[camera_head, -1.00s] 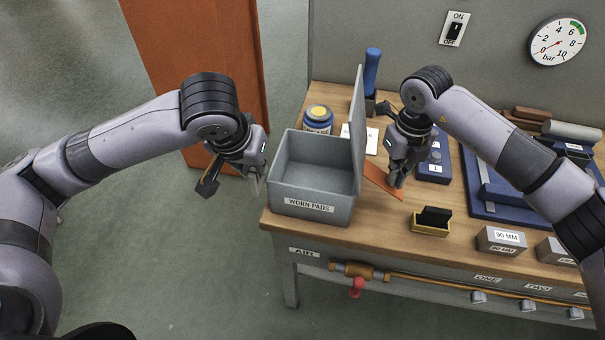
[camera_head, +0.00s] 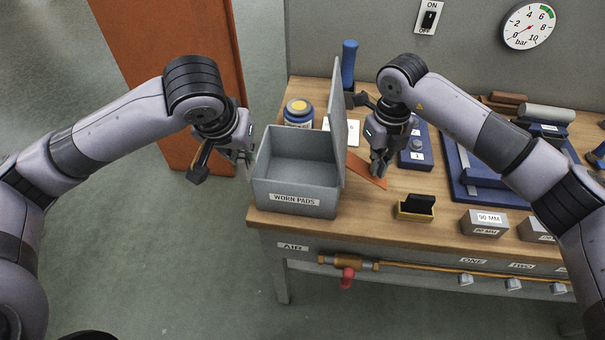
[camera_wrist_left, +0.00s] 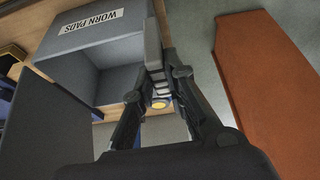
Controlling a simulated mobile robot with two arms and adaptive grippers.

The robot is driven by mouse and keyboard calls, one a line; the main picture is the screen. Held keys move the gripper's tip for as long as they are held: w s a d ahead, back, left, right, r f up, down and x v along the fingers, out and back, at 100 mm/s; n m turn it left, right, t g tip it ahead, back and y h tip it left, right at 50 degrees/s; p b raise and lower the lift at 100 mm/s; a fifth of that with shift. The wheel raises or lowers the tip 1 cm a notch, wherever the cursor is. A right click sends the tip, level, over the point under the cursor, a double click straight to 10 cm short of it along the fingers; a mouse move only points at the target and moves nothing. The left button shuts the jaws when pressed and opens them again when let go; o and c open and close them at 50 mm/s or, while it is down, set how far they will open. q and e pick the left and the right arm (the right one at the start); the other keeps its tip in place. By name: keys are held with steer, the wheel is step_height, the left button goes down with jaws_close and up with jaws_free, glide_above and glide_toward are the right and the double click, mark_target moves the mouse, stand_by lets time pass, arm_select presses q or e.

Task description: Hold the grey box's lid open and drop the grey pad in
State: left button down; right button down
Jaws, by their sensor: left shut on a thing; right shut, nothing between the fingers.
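The grey box (camera_head: 295,209), labelled WORN PADS, stands at the bench's left end. Its lid (camera_head: 338,125) stands upright on its right side and its inside looks empty. The box also shows in the left wrist view (camera_wrist_left: 105,50). My left gripper (camera_head: 246,157) is just outside the box's left wall. My right gripper (camera_head: 379,170) is shut and empty, to the right of the lid, above an orange sheet.
The orange sheet (camera_head: 366,172) lies beside the lid. A yellow holder with a black piece (camera_head: 415,208), grey blocks (camera_head: 484,222) and a blue fixture (camera_head: 480,178) are to the right. A blue jar (camera_head: 299,112) stands behind the box. Open floor lies left of the bench.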

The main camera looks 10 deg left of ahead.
arm_select(q)
steer(key=w+d+r, duration=0.3)
steer(key=w+d, duration=0.4)
steer(key=d, duration=0.1)
steer(key=shift+w+f, duration=0.15)
steer(key=shift+f, duration=2.75)
steer(key=c, duration=1.5)
jaws_free()
steer(key=shift+c, duration=0.2)
steer(key=shift+r, duration=0.1)
steer(key=v, duration=1.1)
steer(key=shift+r, duration=0.45)
